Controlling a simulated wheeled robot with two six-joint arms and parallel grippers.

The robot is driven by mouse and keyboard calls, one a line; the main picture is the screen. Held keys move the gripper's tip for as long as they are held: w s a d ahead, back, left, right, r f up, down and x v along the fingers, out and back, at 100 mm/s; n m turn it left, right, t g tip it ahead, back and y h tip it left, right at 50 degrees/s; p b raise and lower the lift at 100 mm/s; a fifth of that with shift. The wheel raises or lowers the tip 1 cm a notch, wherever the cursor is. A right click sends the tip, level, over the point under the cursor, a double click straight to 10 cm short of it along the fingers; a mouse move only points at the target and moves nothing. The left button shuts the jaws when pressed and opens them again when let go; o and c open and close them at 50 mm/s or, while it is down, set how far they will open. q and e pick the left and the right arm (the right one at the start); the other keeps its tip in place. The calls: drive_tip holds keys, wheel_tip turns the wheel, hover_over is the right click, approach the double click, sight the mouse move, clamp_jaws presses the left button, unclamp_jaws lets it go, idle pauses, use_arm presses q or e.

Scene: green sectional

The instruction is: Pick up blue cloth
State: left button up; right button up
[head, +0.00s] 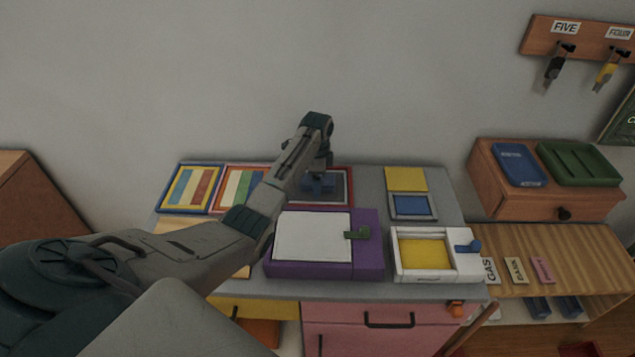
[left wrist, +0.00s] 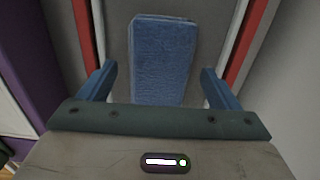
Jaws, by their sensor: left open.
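The blue cloth (left wrist: 160,55) is a folded rectangle lying on a grey surface inside a red-edged tray (left wrist: 245,45). In the left wrist view it lies between and beyond the two blue fingers of my left gripper (left wrist: 158,85), which is open and empty. In the head view my left arm reaches over the counter, and the left gripper (head: 318,185) points down over the red-edged tray (head: 350,190) at the back. There the arm and gripper mostly hide the cloth. My right gripper is not in view.
A purple box (head: 368,250) with a white panel stands in front of the tray. A white box (head: 400,262) with a yellow inside is to its right. Striped trays (head: 190,188) lie at the left. The wall is close behind the counter.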

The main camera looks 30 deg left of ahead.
use_arm(q)
drive_tip(key=shift+c, duration=1.2)
drive_tip(key=c, duration=0.7)
drive_tip(key=shift+c, duration=0.7)
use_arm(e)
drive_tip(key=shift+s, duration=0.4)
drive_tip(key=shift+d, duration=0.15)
